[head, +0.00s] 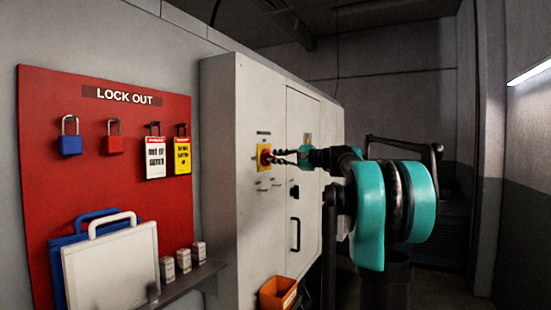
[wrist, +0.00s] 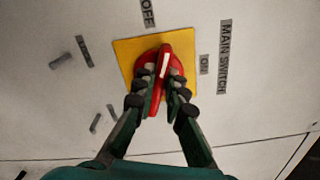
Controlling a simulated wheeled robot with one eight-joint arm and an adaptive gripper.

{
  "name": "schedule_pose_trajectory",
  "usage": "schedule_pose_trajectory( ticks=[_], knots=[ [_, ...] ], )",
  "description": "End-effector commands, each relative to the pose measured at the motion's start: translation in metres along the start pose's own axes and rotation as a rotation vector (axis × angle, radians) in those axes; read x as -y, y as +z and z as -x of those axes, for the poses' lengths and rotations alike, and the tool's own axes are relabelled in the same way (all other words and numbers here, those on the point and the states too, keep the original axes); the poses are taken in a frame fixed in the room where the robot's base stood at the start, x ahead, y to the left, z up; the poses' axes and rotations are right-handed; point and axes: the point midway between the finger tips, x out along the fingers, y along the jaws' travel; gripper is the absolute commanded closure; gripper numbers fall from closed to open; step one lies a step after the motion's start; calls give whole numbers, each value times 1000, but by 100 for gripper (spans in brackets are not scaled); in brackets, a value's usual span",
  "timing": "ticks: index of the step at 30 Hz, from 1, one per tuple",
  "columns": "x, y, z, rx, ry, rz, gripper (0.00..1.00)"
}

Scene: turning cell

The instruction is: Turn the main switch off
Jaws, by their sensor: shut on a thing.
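The main switch is a red rotary knob (wrist: 163,58) on a yellow plate (wrist: 127,52) in the wrist view. Its handle has a white mark at the upper end, which points nearly at the OFF label (wrist: 148,12), leaning slightly to the ON side. The ON label (wrist: 204,64) and the MAIN SWITCH label (wrist: 224,57) are to the right. My gripper (wrist: 160,96) is shut on the knob, one finger on each side of the handle. In the head view the yellow plate (head: 261,150) is on the grey cabinet, with my gripper (head: 274,157) at it.
The grey cabinet (head: 225,130) has a door with a black handle (head: 295,234). A red lockout board (head: 90,180) with padlocks and tags hangs at left, above a shelf (head: 185,283) with small boxes. An orange bin (head: 278,292) is below the switch.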

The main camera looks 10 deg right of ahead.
Motion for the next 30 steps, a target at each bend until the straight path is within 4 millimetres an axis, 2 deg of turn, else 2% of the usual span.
schedule_pose_trajectory(
  ticks=[6, 15, 30],
  knots=[
    [-2, 0, 0, 0, 1, 175, 100],
    [-4, -1, 0, 0, 1, 335, 100],
    [-4, -1, 0, 0, 2, 397, 100]
  ],
)
